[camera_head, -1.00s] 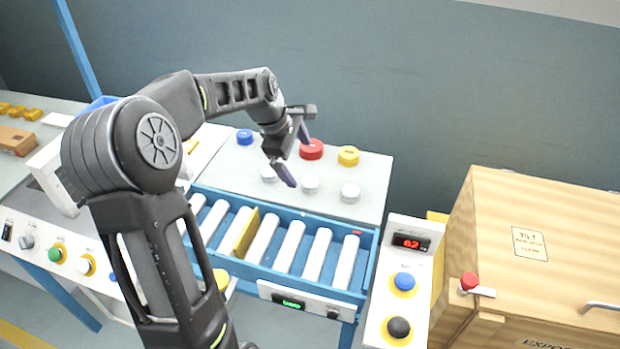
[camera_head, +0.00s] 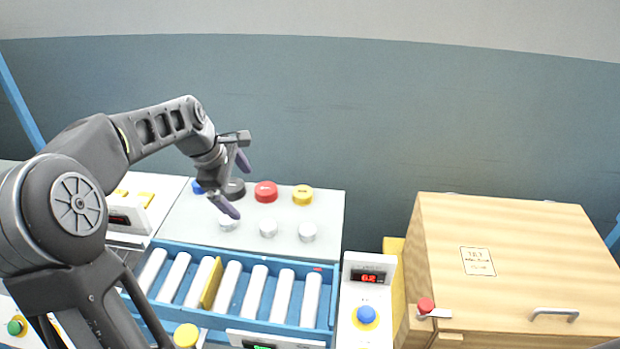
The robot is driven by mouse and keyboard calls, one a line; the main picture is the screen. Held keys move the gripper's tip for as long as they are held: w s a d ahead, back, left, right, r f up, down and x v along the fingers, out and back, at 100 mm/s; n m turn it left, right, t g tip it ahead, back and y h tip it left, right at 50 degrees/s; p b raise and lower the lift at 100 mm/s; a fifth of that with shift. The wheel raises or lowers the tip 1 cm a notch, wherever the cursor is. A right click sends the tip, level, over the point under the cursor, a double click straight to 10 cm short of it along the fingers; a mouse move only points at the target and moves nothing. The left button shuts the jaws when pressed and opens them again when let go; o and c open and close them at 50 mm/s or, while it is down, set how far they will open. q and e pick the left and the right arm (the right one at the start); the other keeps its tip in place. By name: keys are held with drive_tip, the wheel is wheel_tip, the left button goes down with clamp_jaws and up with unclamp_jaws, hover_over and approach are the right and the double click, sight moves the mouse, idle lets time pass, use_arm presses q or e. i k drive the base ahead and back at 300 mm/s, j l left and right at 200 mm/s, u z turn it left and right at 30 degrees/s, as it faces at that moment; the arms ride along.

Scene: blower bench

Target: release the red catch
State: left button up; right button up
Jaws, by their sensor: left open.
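The red catch (camera_head: 426,306) is a red knob on a pale metal plate. It sits at the front left edge of the wooden box (camera_head: 520,275), below the lid. My left gripper (camera_head: 238,187) is open and empty. In the picture it overlaps the grey panel of coloured knobs, well to the left of the catch and apart from it. My right gripper is not in view.
A blue roller tray (camera_head: 325,318) with white rollers and one yellow piece lies below the panel (camera_head: 325,225). A control box (camera_head: 365,300) with a red display and blue button stands between tray and wooden box. The box has a metal handle (camera_head: 553,314).

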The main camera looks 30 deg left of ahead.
sight(425, 305)
drive_tip(key=k, duration=1)
